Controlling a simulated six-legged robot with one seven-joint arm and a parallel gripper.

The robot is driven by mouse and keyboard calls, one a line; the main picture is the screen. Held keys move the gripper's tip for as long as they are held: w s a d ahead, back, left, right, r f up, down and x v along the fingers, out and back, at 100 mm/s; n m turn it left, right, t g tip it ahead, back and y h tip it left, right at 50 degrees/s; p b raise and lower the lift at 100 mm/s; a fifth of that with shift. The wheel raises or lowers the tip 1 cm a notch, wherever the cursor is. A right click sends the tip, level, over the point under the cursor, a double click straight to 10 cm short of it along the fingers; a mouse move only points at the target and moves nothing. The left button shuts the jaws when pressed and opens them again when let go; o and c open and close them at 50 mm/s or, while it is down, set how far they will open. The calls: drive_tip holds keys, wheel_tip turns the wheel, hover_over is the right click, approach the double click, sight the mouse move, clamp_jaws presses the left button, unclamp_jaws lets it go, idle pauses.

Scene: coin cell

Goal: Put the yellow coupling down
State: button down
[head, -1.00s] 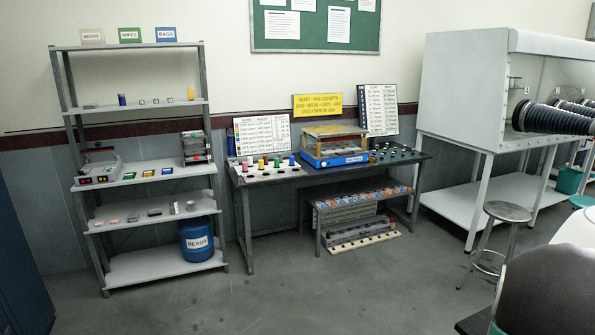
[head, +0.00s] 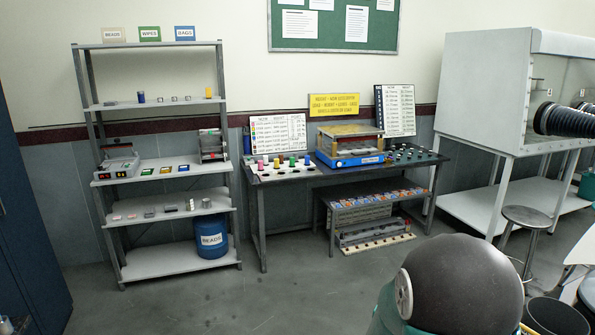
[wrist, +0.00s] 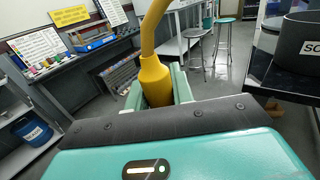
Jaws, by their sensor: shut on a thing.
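The yellow coupling (wrist: 152,78) is in the wrist view, a thick collar that narrows upward into a bent yellow tube (wrist: 150,30). My gripper (wrist: 158,92) has its teal jaws on either side of the collar and is shut on it. The collar's lower end is hidden between the jaws and behind the dark edge of my wrist. The coupling does not show in the head view, where a dark dome and teal part of my arm fill the lower right.
A shelf rack (head: 165,260) stands left, with a blue barrel (head: 211,238). A dark workbench (head: 330,170) stands in the middle, a white cabinet (head: 485,95) and stool (head: 527,218) right. A black container (wrist: 300,40) is close at right in the wrist view. Floor between is open.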

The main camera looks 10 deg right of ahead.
drive_tip(key=w+a+f+n+t+y, duration=0.1)
drive_tip(key=a+y, duration=0.3)
drive_tip(key=a, duration=0.7)
drive_tip(key=w+a+f+n+t+y, duration=0.1)
drive_tip(key=w+a+n+t+y, duration=0.1)
drive_tip(key=a, duration=0.9)
drive_tip(key=shift+w+f+n+t+y, duration=0.4)
drive_tip(key=shift+n+t+y, duration=0.45)
drive_tip(key=shift+n, duration=0.35)
drive_tip(key=shift+a, duration=0.1)
